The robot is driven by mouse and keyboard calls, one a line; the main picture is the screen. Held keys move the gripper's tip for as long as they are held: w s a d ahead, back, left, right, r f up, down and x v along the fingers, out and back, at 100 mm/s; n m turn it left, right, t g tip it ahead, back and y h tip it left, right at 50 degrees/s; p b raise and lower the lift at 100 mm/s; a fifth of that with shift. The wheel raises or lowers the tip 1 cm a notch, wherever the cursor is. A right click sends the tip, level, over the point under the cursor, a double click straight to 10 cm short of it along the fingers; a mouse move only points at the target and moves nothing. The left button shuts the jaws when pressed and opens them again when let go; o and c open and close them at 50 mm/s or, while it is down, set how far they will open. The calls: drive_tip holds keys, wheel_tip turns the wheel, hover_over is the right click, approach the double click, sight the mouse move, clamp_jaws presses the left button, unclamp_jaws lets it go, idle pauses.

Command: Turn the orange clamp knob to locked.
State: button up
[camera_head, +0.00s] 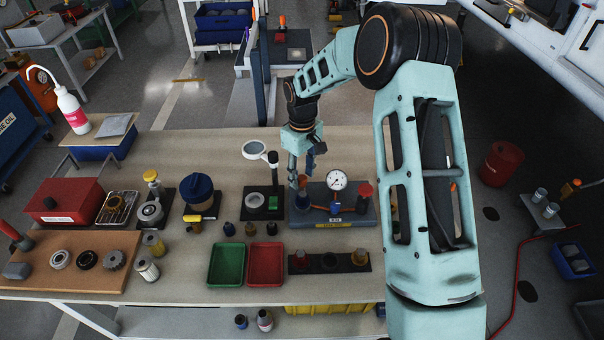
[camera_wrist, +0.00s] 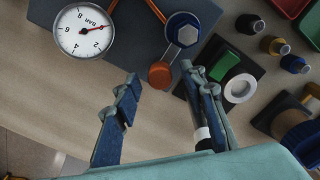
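The orange clamp knob (camera_wrist: 160,76) is a small round orange cap at the edge of a dark blue-grey rig plate (camera_wrist: 130,58). In the head view it shows partly (camera_head: 302,182), just below my gripper (camera_head: 301,166). In the wrist view the open fingers of my gripper (camera_wrist: 161,73) stand left and right of the knob, with clear gaps. Height above the knob is hard to judge. A blue hex-topped part (camera_wrist: 183,28) is beside the knob, and a white BAR gauge (camera_wrist: 83,31) stands on the other side. No lock marking is readable.
A red-capped part (camera_head: 365,190) stands on the rig's right end. A magnifier stand (camera_head: 255,150) is close left of my gripper. Green (camera_head: 226,264) and red (camera_head: 265,264) trays and a dark strip (camera_head: 329,263) with several parts lie in front. Bare bench lies behind the rig.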

sight(302, 177)
drive_tip(key=shift+r, duration=0.1)
wheel_tip(302, 177, up, 12)
idle(0.5)
